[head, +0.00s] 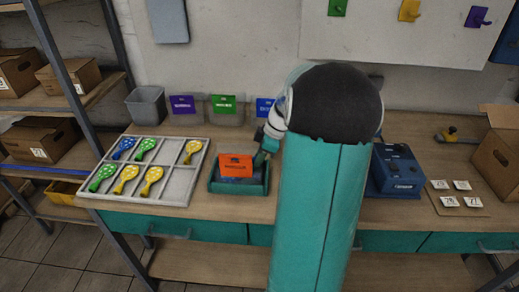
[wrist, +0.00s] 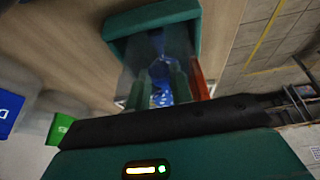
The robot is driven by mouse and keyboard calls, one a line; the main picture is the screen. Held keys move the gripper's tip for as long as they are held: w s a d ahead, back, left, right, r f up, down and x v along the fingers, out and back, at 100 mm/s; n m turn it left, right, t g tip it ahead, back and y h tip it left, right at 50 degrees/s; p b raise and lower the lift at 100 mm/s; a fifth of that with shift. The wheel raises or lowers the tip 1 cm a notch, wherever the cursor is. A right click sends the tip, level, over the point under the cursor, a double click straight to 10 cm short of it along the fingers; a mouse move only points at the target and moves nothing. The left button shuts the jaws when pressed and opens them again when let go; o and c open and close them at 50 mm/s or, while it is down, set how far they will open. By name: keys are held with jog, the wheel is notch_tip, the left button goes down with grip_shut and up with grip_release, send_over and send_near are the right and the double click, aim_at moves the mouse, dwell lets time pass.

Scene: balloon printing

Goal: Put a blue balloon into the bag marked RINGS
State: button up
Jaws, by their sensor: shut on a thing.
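My gripper (head: 265,155) is low over the right side of a teal holder (head: 240,187) on the bench. In the wrist view, its fingers (wrist: 160,85) are shut on a blue balloon (wrist: 160,72) with pale spots. The balloon is partly hidden by the fingers. A clear bag seems to stand in the holder, with an orange label (head: 236,165) at its front; I cannot read the label surely. The fingers overlap the bag; how deep they are is unclear. Another blue balloon (head: 123,148) lies in the white tray (head: 204,172).
The tray also holds several green and yellow balloons. Bins with purple (head: 183,104), green (head: 223,103) and blue (head: 264,107) labels stand behind. A blue machine (head: 396,172) stands to the right, near white cards (head: 462,185). My arm hides the bench's middle.

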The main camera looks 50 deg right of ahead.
jog(key=shift+f, duration=0.45)
jog(key=o, duration=0.8)
jog(key=shift+o, duration=0.2)
notch_tip(320, 180, up, 13)
dwell(0.5)
